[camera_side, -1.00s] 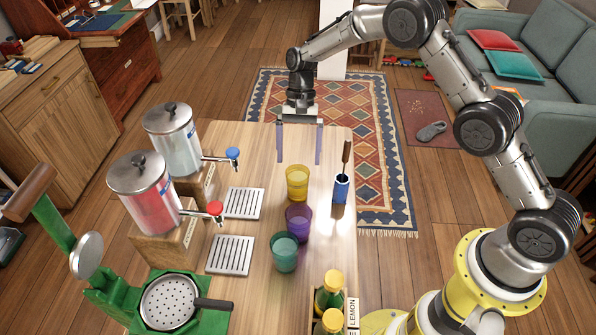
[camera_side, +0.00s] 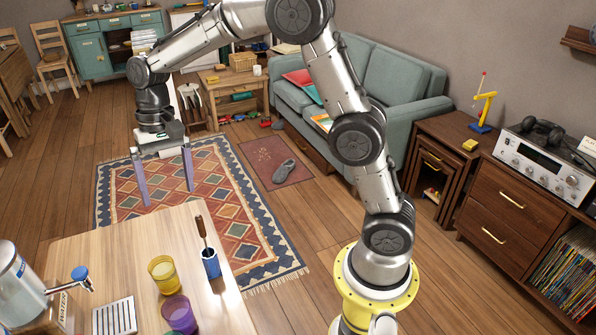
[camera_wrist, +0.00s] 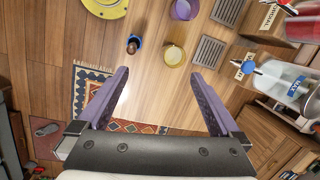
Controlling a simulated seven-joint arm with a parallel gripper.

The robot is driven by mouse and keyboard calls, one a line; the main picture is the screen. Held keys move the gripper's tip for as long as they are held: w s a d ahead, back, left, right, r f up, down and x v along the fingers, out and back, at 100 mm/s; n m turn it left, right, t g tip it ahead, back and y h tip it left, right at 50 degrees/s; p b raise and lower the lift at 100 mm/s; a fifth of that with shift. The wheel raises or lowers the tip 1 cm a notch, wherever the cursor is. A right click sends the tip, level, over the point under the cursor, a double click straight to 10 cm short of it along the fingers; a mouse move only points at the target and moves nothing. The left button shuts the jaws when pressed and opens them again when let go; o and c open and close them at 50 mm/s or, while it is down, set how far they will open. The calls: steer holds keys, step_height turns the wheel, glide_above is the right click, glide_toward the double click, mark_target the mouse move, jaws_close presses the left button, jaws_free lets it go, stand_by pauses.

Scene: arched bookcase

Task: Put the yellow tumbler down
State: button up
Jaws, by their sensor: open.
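The yellow tumbler (camera_side: 163,275) stands upright on the wooden table between the purple tumbler (camera_side: 179,312) and the table's far edge. It also shows in the wrist view (camera_wrist: 173,55), beyond the fingertips and close to the right one in the picture. My gripper (camera_side: 167,196) is open and empty, with its two purple fingers pointing down. In the side view it appears above and beyond the tumbler, apart from it. The wrist view also shows the spread fingers (camera_wrist: 160,73) with nothing between them.
A blue cup (camera_side: 210,264) holding a brown-handled tool stands right of the yellow tumbler. A drip tray (camera_side: 115,316) and a dispenser with a blue tap (camera_side: 18,290) are on the left. The table's far part (camera_side: 130,235) is clear. A patterned rug (camera_side: 225,205) lies beyond.

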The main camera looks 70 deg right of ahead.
steer(key=s+d+r+n+t+h, duration=0.1)
steer(key=s+d+r+n+t, duration=0.15)
steer(key=s+r, duration=0.65)
steer(key=s+d+f+n+t, duration=0.1)
steer(key=s+n+t, duration=0.1)
steer(key=s, duration=0.6)
steer(key=s+d+f+n+t+h, duration=0.1)
steer(key=s+f, duration=0.1)
steer(key=s, duration=0.7)
steer(key=shift+d+n+t, duration=0.3)
steer(key=shift+n+t, duration=0.05)
stand_by(1.0)
